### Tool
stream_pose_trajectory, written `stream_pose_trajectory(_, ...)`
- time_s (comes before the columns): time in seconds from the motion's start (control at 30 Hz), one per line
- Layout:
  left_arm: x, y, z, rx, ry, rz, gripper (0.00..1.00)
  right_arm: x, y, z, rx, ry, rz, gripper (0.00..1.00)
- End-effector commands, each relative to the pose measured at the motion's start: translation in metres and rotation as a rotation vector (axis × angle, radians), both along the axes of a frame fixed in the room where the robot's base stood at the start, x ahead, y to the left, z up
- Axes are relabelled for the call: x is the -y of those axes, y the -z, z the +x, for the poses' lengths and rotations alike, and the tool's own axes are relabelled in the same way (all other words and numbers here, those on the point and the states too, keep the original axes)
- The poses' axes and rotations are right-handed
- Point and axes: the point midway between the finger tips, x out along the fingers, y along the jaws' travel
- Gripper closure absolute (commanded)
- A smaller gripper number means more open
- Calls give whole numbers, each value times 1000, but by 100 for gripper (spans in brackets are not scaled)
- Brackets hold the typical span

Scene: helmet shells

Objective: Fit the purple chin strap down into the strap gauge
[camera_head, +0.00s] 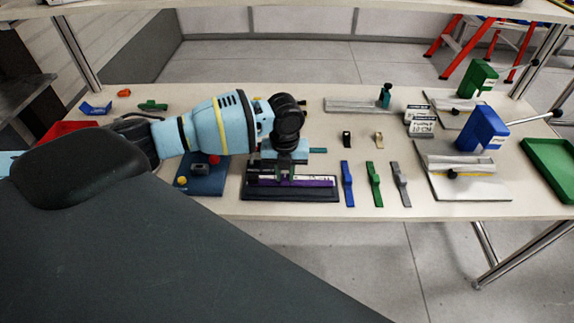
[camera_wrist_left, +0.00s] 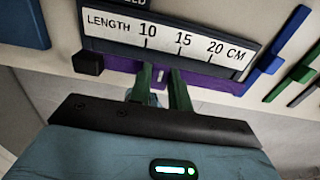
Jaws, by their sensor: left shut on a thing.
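The purple chin strap (camera_head: 318,182) lies lengthwise along the dark strap gauge (camera_head: 262,194) on the table. My left gripper (camera_head: 286,174) points down over it and is shut on it near its middle. In the left wrist view, the two green fingers (camera_wrist_left: 160,80) pinch the purple strap (camera_wrist_left: 215,83) beside the gauge's white length scale (camera_wrist_left: 165,42). A small black block (camera_wrist_left: 88,62) sits by the strap's left end. I cannot tell whether the strap is fully seated, as the gripper and scale hide part of it. My right gripper is not in view.
Blue (camera_head: 347,184), green (camera_head: 374,184) and grey (camera_head: 400,184) straps lie right of the gauge. A blue base with coloured knobs (camera_head: 205,184) stands close on its left. White boards with blue (camera_head: 484,130) and green (camera_head: 476,80) blocks and a green tray (camera_head: 553,165) are further right.

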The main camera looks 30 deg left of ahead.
Motion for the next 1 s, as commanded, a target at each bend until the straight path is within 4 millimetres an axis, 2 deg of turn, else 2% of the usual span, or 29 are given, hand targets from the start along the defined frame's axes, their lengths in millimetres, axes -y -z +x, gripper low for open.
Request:
stream_pose_trajectory(0.03,0,7,-1,-4,0,0,100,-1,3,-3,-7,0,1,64)
stream_pose_trajectory(0.23,0,17,0,-1,0,-1,100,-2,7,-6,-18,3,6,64)
stream_pose_trajectory(1.0,0,16,0,3,0,-1,100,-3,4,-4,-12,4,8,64)
